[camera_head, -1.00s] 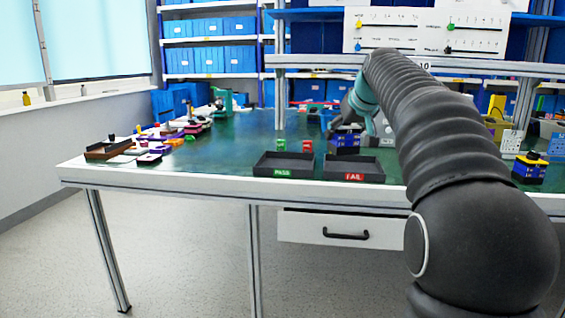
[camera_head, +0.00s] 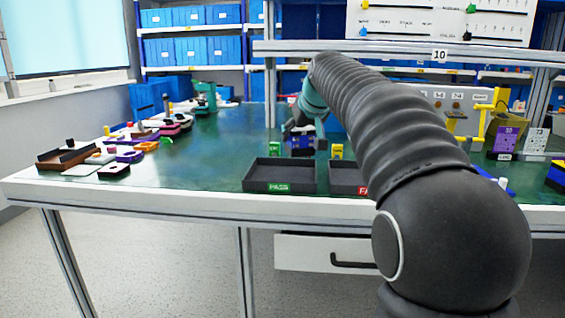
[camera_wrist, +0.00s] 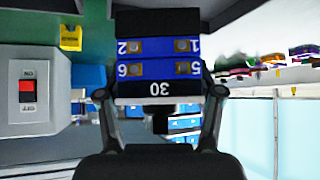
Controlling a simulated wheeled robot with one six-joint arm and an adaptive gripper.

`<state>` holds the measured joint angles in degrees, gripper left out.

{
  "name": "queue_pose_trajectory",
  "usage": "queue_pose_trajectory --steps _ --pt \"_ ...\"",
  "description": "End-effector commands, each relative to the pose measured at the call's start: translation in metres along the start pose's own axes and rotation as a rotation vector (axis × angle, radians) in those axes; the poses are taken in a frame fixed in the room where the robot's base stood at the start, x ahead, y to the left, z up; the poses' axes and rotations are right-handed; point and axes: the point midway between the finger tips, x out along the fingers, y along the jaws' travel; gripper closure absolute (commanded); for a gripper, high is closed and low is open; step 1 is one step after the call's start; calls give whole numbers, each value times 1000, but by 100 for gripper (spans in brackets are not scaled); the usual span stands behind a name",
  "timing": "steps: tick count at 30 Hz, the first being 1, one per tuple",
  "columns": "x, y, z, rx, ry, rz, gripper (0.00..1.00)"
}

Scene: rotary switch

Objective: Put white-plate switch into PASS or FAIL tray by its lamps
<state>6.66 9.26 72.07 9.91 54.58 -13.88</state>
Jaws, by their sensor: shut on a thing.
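My gripper (camera_wrist: 160,110) is shut on a blue-and-black switch block (camera_wrist: 158,60) marked 30, its terminals numbered 1, 2, 5 and 6. In the head view, the held block (camera_head: 302,144) is over the bench, behind the trays. The black PASS tray (camera_head: 279,189) is at the front, with the FAIL tray (camera_head: 345,190) to its right, partly hidden by my arm. Both visible tray floors look empty. A green lamp-like block (camera_head: 274,148) and a yellow one (camera_head: 337,151) stand behind the trays; neither's lit state is clear.
Several coloured switches and a brown open box (camera_head: 66,156) lie on the bench's left. A grey box with a red ON/OFF rocker (camera_wrist: 27,91) is beside the held block in the wrist view. Yellow fixtures (camera_head: 497,115) stand right. The bench between the left parts and trays is clear.

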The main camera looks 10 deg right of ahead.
Motion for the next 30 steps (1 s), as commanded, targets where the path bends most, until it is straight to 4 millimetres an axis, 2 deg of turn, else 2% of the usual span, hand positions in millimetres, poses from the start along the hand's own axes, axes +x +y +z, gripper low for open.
queue_pose_trajectory --steps 3,9,14,21,30 --pt "14 -23 6 -3 0 -2 76" --pt "26 -40 10 1 1 2 76" --pt "31 -41 15 2 2 4 76" --pt "53 -41 37 3 1 3 76" --pt "55 -41 39 3 2 3 76"
